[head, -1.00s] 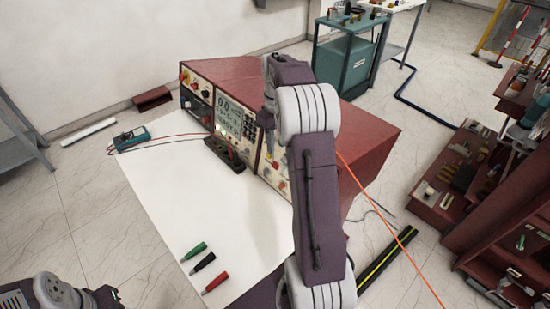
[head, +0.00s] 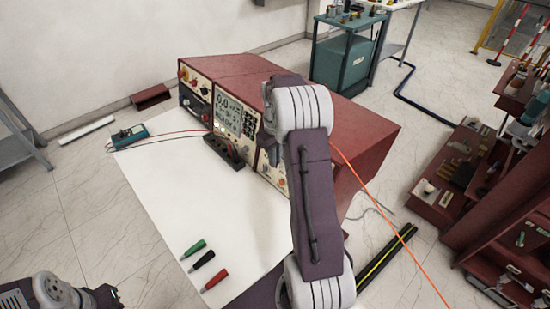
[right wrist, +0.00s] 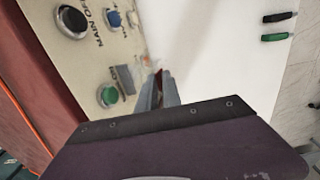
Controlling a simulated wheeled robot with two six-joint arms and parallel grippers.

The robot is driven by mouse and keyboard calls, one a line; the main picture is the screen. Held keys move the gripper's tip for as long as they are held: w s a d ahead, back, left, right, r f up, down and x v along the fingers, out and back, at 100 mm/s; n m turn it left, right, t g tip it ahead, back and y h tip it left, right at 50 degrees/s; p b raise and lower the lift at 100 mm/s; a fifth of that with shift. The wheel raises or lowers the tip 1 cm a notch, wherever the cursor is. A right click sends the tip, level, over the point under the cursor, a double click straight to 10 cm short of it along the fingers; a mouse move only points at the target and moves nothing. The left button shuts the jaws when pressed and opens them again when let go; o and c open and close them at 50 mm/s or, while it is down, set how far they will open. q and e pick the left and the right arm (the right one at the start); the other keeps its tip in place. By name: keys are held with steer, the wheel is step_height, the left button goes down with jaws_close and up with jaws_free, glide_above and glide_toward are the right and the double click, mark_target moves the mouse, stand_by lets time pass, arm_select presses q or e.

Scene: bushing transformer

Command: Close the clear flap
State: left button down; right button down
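The red test console (head: 365,130) stands on the white table, its cream control panel (head: 190,88) facing left. In the right wrist view the panel (right wrist: 100,55) shows close up, with a black button (right wrist: 72,20), a blue button (right wrist: 114,18), a green button (right wrist: 108,95) and a small grey piece (right wrist: 126,80). I cannot make out the clear flap for certain. My right gripper (right wrist: 158,90) is beside the panel, its two narrow fingers close together with nothing clearly held. In the head view my right arm hides much of it. My left gripper (head: 106,297) is at the bottom left, away from the console.
The white tabletop (head: 165,190) is mostly clear. Green (head: 194,248), black (head: 204,259) and red (head: 215,279) plugs lie near its front. An orange cable (head: 390,220) runs right.

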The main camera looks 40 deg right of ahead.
steer(key=shift+w+a+f+h+b, duration=0.15)
steer(key=shift+f+h+b, duration=0.2)
steer(key=shift+b, duration=0.35)
step_height(320, 180, down, 10)
steer(key=d+t+h+b, duration=0.1)
steer(key=h+b, duration=1.9)
steer(key=b, duration=1.8)
steer(key=shift+f+t+b, duration=0.15)
steer(key=shift+t+b, duration=0.15)
steer(key=shift+t, duration=0.1)
